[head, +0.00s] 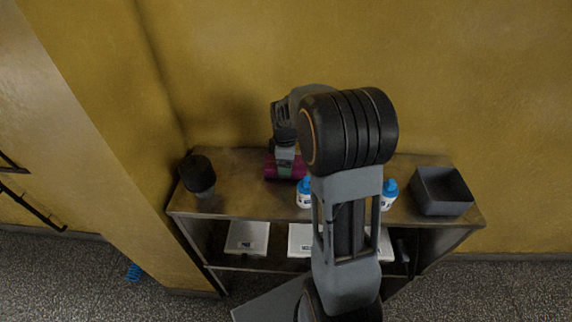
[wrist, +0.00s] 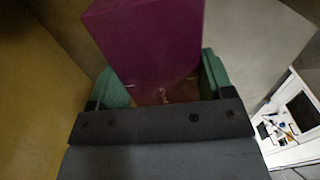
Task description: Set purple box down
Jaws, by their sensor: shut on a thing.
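The purple box (wrist: 150,40) fills the upper middle of the wrist view, between the two green fingers of my gripper (wrist: 158,88). In the head view the purple box (head: 272,168) is at the wooden shelf top (head: 238,205), toward the back and left of centre. My gripper (head: 285,165) is over it, shut on it. My arm hides part of the box. I cannot tell whether the box touches the shelf top.
A black cup-like item (head: 198,174) stands at the shelf's left end. Blue-capped white bottles (head: 304,194) (head: 389,194) stand near the front edge. A dark open bin (head: 441,190) stands at the right end. White flat items (head: 247,238) lie on the lower shelf. A yellow wall (head: 220,80) rises behind.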

